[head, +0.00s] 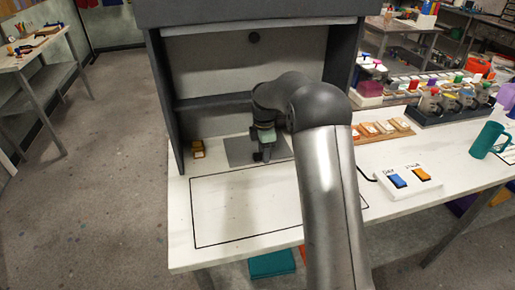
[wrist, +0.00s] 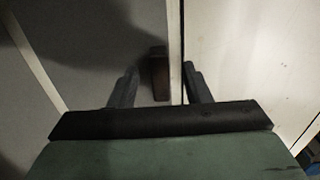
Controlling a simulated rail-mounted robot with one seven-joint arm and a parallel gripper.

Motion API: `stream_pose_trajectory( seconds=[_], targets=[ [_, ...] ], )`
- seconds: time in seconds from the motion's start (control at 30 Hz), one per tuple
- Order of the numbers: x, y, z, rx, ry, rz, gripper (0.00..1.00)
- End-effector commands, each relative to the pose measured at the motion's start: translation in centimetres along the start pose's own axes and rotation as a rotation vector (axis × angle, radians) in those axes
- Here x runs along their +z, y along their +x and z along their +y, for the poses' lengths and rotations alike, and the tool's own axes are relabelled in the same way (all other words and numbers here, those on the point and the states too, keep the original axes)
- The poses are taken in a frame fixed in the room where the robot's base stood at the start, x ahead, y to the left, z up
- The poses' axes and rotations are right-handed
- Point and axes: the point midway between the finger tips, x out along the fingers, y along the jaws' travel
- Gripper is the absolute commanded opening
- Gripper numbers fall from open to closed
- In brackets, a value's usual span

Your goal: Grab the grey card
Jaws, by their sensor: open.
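The grey card (head: 239,151) lies flat on the white table inside the dark booth; my arm and gripper hide part of it. My gripper (head: 264,159) points down over its front part. In the wrist view the card's grey surface (wrist: 95,55) fills the left side, partly in shadow. My open gripper's fingers (wrist: 159,76) show there, with a small brown block (wrist: 159,72) between them in the picture, near the card's edge. I cannot tell whether the fingers touch the block or card.
The booth's side wall (head: 165,100) stands left of my gripper. A black outlined area (head: 235,215) in front is empty. A white switch box (head: 408,180) and a teal mug (head: 488,140) stand to the right.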

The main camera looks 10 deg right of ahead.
Motion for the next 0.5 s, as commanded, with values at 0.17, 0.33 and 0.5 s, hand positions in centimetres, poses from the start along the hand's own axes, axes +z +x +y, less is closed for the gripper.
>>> stream_pose_trajectory(
  seconds=[0.17, 0.33, 0.5],
  targets=[
    [-0.01, 0.11, 0.0, 0.0, 0.0, 0.0, 0.44],
    [-0.01, 0.08, 0.0, 0.0, 0.0, 0.0, 0.1],
    [-0.01, 0.05, 0.01, 0.001, 0.0, 0.0, 0.0]
  ],
)
